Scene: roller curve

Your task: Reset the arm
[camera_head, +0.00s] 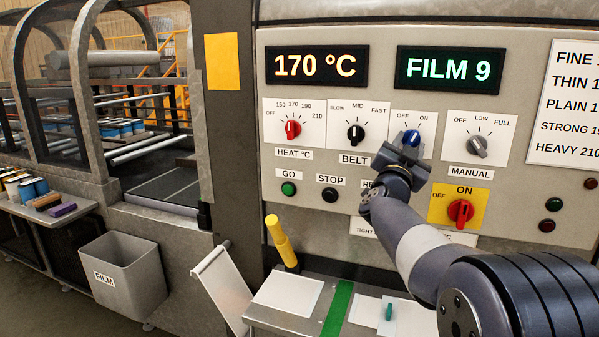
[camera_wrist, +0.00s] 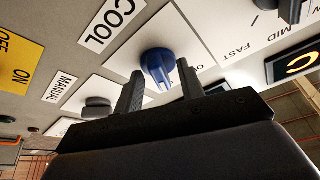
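My gripper (camera_head: 403,152) is at the control panel (camera_head: 372,208), right in front of the blue knob (camera_head: 411,138). In the wrist view, my two fingers (camera_wrist: 160,88) stand apart with the blue knob (camera_wrist: 158,64) between and just beyond their tips. The fingers look open, not clamped on the knob; whether one touches it I cannot tell. The knob sits on a white plate marked OFF and ON, with a COOL label (camera_wrist: 112,24) beside it in the wrist view. My gripper hides that label in the head view.
Beside it are the black BELT knob (camera_head: 355,133), the grey MANUAL knob (camera_head: 477,146) and the red ON/OFF switch (camera_head: 461,212). Displays read 170 °C (camera_head: 317,67) and FILM 9 (camera_head: 450,69). A yellow handle (camera_head: 281,241) rises from the ledge below. A grey FILM bin (camera_head: 124,277) stands left.

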